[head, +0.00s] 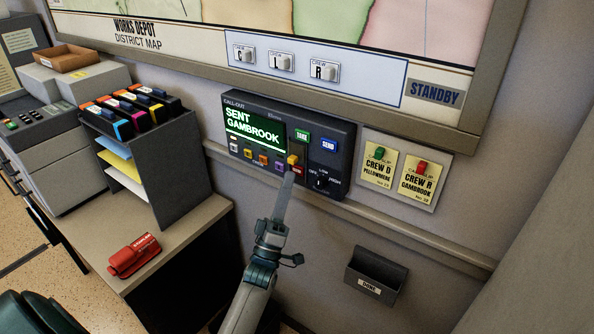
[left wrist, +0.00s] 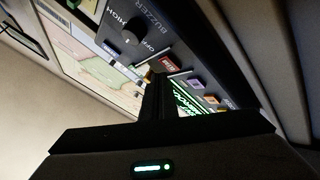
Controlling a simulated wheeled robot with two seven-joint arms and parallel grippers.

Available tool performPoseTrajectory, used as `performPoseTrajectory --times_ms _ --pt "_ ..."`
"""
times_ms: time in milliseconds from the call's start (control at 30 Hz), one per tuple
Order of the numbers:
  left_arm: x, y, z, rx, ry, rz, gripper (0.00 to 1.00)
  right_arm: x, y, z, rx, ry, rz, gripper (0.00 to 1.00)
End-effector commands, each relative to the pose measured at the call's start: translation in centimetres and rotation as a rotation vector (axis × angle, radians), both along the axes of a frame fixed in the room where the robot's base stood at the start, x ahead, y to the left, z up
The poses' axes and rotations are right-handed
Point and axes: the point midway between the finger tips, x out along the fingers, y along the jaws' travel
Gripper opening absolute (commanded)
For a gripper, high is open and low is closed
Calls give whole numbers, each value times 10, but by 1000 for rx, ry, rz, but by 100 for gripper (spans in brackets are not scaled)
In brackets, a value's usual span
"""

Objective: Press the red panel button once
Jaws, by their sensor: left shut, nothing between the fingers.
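The call-out panel (head: 262,112) is a dark box on the wall below the map, with a lit screen reading "SENT GAMBROOK". In the left wrist view the red button (left wrist: 168,62) shows just past the fingertips. My left gripper (head: 288,177) is shut and empty, its tips at the panel's lower edge close to the red button. I cannot tell whether they touch it. My right gripper is in neither view.
A dark knob (head: 321,180) sits right of the red button, with green (head: 302,135) and blue (head: 328,146) buttons above. A ledge (head: 420,237) runs below the panel. A wall tray (head: 375,275) hangs lower right. A desk with a folder rack (head: 170,165) stands left.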

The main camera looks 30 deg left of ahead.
Motion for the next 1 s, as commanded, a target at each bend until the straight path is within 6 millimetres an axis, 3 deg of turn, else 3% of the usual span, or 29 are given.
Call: performPoseTrajectory --times_ms 1000 --pt "9 -1 0 0 0 0 0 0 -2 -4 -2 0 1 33"
